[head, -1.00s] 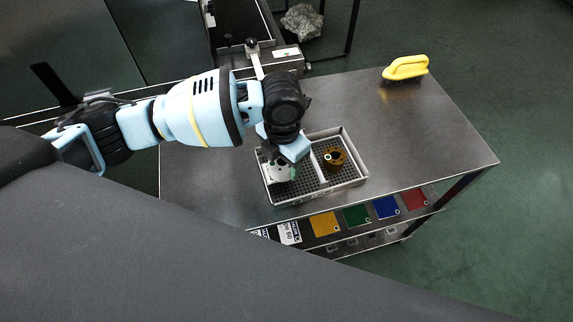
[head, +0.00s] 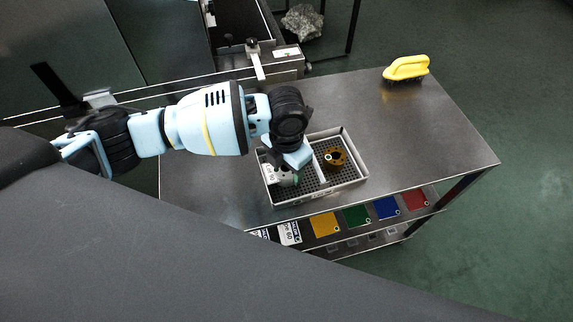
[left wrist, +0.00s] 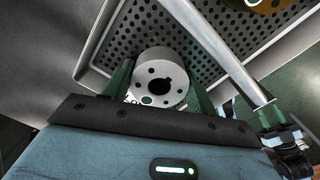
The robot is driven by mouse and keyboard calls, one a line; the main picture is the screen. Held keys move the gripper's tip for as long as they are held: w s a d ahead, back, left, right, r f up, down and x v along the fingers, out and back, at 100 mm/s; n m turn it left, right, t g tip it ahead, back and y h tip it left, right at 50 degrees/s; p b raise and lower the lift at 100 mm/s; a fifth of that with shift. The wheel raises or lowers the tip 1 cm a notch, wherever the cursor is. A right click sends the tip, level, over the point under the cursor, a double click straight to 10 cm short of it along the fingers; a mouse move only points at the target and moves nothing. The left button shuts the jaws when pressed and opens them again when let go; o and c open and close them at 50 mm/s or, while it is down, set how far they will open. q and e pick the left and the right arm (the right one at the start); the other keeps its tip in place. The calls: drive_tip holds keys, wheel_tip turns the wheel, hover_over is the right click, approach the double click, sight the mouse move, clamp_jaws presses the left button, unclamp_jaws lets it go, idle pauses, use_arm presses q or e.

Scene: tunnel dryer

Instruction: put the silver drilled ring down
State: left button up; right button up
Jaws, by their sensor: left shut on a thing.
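The silver drilled ring (left wrist: 160,78) shows in the left wrist view as a grey disc with a keyed centre bore and several small holes. My left gripper (left wrist: 158,92) is shut on it, with one green finger on each side. In the head view the ring (head: 282,179) is partly hidden under my left gripper (head: 286,172), at the left compartment of the perforated tray (head: 322,194). I cannot tell whether the ring touches the tray floor.
A brown-gold ring (head: 335,157) lies in the tray's right compartment, beyond a light divider bar (head: 319,167). A yellow-handled brush (head: 407,68) stands at the table's back right. The steel table (head: 420,130) is clear right of the tray. Coloured plates sit on a shelf below.

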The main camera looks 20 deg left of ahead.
use_arm(q)
drive_tip(key=o, duration=0.9)
drive_tip(key=shift+o, duration=1.3)
use_arm(e)
drive_tip(key=shift+s, duration=0.3)
drive_tip(key=shift+f, duration=0.1)
use_arm(q)
wheel_tip(320, 180, up, 12)
drive_tip(key=shift+r+p, duration=0.2)
drive_tip(key=shift+p, duration=0.3)
use_arm(e)
drive_tip(key=shift+w+r, duration=0.45)
drive_tip(key=shift+r, duration=0.2)
use_arm(q)
drive_tip(key=shift+f, duration=0.1)
